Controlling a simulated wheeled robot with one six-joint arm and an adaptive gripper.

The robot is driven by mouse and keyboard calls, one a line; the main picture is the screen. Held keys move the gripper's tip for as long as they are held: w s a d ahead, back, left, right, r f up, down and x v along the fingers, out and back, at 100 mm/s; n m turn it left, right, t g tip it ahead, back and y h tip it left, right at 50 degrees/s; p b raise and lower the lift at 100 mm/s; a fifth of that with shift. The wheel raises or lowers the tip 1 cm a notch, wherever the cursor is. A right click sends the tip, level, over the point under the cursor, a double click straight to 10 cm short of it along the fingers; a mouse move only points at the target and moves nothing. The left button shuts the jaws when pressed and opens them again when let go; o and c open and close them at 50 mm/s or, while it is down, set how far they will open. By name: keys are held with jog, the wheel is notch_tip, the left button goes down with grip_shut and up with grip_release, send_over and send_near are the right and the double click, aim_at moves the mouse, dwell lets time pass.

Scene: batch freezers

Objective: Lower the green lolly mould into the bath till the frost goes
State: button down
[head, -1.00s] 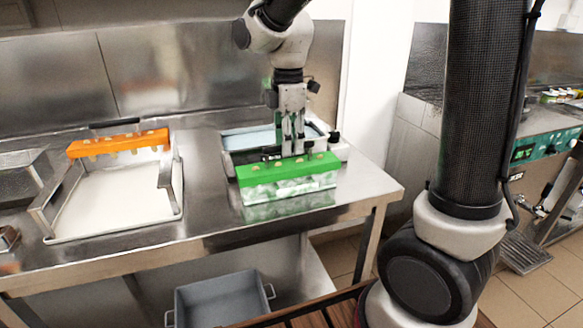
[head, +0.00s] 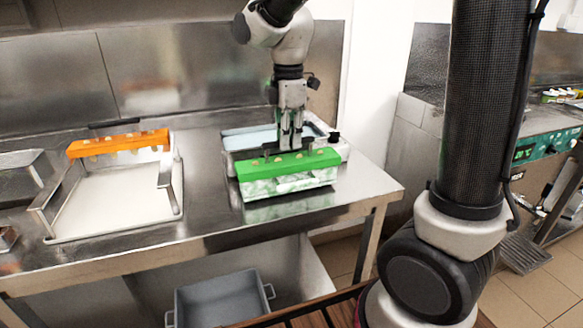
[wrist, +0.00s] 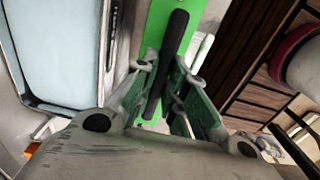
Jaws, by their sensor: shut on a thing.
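The green lolly mould (head: 288,165) has a green top with several pale stick ends and white frosty patches on its sides. It stands out in front of the bath, over the bench's front part; I cannot tell for sure whether it clears the bench. My gripper (head: 290,148) is shut on the mould's black handle, which shows in the wrist view (wrist: 174,50) between the fingertips (wrist: 165,90). The bath (head: 228,140) is a metal tank with pale blue liquid, behind the mould and partly hidden by it and my gripper. It also shows at left in the wrist view (wrist: 110,55).
An orange mould (head: 118,142) sits at the back of a white-floored metal tray (head: 115,236) on the left of the steel bench (head: 215,225). A grey bin (head: 222,300) stands below. A dark knob (head: 334,137) sits at the bath's right end. Bench between tray and bath is clear.

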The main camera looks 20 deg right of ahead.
notch_tip(320, 180, up, 12)
jog(key=shift+r, duration=0.15)
dwell(0.9)
jog(key=w, duration=1.6)
jog(key=shift+w+f, duration=0.3)
jog(key=shift+w, duration=0.1)
dwell(0.3)
jog(key=shift+f, duration=0.35)
dwell(1.0)
notch_tip(320, 180, down, 10)
jog(key=shift+r, duration=0.2)
dwell(1.3)
dwell(0.8)
